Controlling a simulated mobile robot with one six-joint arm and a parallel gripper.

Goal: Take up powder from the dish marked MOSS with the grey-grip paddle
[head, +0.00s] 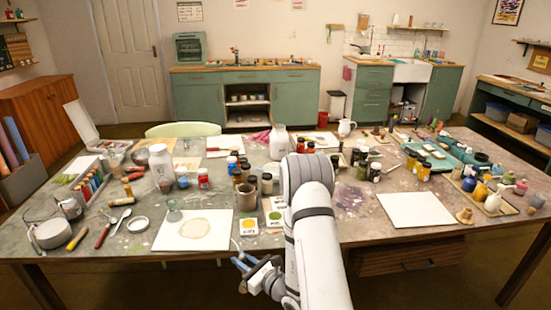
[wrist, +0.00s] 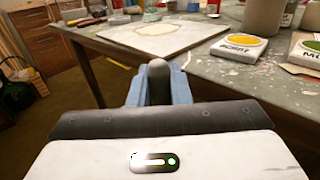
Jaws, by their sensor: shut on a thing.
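My gripper (head: 247,262) is off the table's front edge, with its blue fingers (wrist: 158,92) shut on the dark grey grip of the paddle (wrist: 158,72). A thin pale sliver shows just beyond the fingers in the wrist view, perhaps the paddle's far part; its end is largely hidden. The dish with green powder (head: 274,218) stands on the table near the front edge, behind my gripper. In the wrist view the green dish (wrist: 311,47) is cut by the right edge, and its label shows only "MO". My gripper is apart from it.
A dish of yellow powder (head: 248,225) stands left of the green one. A white board with a pale stain (head: 194,230) lies further left. A brown pot (head: 246,197) and several jars stand behind the dishes. A blank white board (head: 416,209) lies to the right.

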